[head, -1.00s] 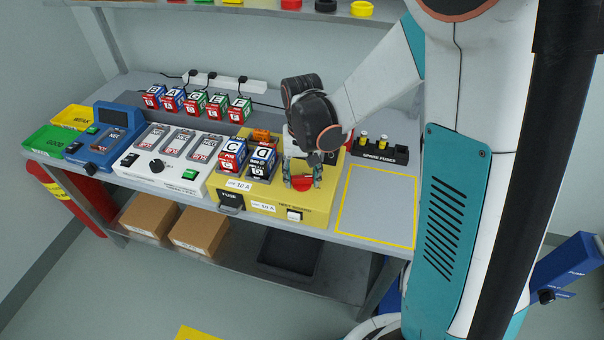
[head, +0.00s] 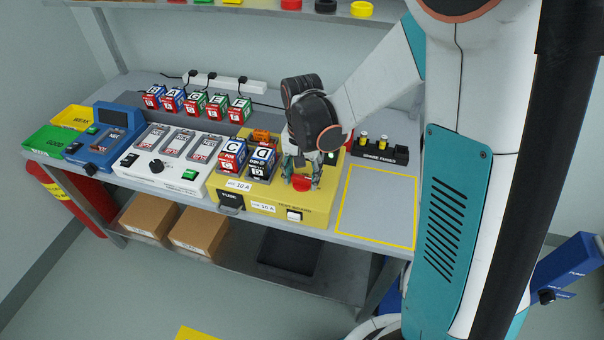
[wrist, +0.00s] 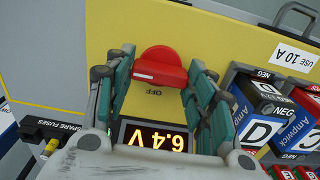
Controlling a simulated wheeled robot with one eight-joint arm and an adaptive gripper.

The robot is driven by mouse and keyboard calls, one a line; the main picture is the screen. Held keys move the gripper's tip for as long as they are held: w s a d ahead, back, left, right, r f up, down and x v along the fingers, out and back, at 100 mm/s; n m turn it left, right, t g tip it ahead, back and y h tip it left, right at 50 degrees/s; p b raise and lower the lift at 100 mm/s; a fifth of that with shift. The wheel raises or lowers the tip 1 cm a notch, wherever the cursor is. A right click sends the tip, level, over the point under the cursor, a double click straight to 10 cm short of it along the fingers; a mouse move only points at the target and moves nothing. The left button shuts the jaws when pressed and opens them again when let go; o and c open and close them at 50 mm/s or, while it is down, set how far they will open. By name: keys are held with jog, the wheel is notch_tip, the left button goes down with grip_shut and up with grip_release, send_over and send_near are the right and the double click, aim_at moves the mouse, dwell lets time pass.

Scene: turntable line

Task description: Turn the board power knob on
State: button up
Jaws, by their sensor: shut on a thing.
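The red power knob (wrist: 161,66) sits on the yellow test board (wrist: 225,35), and an "OFF" label is printed beside it. In the wrist view my gripper (wrist: 163,62) has one finger on each side of the knob and is shut on it. The head view shows my gripper (head: 301,182) at the front right of the yellow board (head: 315,212), with the red knob (head: 302,184) partly hidden between the fingers. A lit display (wrist: 155,138) reads 6.4 V, upside down in the wrist view. A small green light (head: 331,155) shows beside my wrist.
Battery blocks C (head: 232,154) and D (head: 262,162) stand on the board left of my gripper. A white switch (head: 294,215) is on its front face. The spare fuses holder (head: 380,151) stands behind right. The yellow-outlined area (head: 377,207) is empty.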

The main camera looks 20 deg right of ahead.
aim_at(302, 177)
jog(key=o, duration=1.1)
jog(key=shift+c, duration=0.2)
notch_tip(302, 177, up, 12)
jog(key=s+r+n+t, duration=0.2)
jog(key=s+n+t, duration=0.1)
jog(key=s, duration=0.4)
jog(key=s+r+n+t, duration=0.3)
jog(key=s+n+t, duration=0.1)
jog(key=s, duration=0.4)
jog(key=shift+s, duration=0.15)
